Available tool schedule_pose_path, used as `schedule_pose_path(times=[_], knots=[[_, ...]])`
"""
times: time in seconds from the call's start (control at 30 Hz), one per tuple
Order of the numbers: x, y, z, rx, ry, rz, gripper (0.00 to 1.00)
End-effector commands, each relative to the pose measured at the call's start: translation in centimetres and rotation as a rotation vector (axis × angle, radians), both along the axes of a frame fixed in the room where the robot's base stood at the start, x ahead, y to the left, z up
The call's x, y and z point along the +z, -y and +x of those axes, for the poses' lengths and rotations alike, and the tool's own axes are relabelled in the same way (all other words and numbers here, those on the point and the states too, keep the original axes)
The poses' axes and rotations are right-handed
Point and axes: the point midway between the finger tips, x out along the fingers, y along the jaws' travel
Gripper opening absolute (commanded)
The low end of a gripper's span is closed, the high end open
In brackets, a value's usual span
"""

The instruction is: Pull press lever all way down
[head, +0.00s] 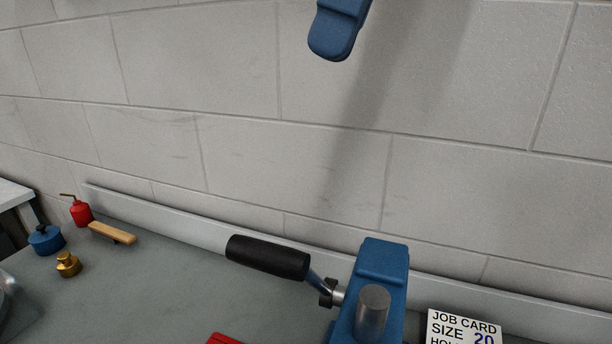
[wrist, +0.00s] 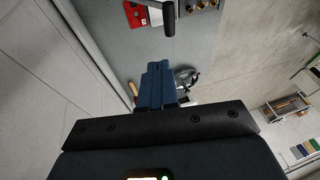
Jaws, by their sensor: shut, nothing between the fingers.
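The press lever has a black cylindrical grip (head: 268,256) on a metal rod and stands out to the left of the blue press (head: 383,262) in the head view. The grip lies close to level, its left end slightly higher. It also shows at the top of the wrist view as a dark grip (wrist: 169,18). My gripper (head: 331,48) has blue fingers and hangs high above the lever and press, apart from both. In the wrist view my gripper (wrist: 157,68) has its fingers together with nothing between them. The lower part of the press is cut off in the head view.
A job card (head: 463,328) stands right of the press. A red object (head: 223,339) lies at the bottom edge. A red oil can (head: 81,211), wooden-handled tool (head: 112,232), blue pot (head: 45,239) and brass weight (head: 67,264) stand at left. A block wall rises behind the bench.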

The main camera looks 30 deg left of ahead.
Motion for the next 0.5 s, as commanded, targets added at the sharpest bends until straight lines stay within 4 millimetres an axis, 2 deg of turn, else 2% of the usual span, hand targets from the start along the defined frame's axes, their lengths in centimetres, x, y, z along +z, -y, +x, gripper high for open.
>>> schedule_pose_path(times=[0.33,0.5], knots=[[-0.1,0.0,0.0,0.0,0.0,0.0,0.0],[-1.6,-0.4,-0.4,0.0,-0.001,-0.001,0.0]])
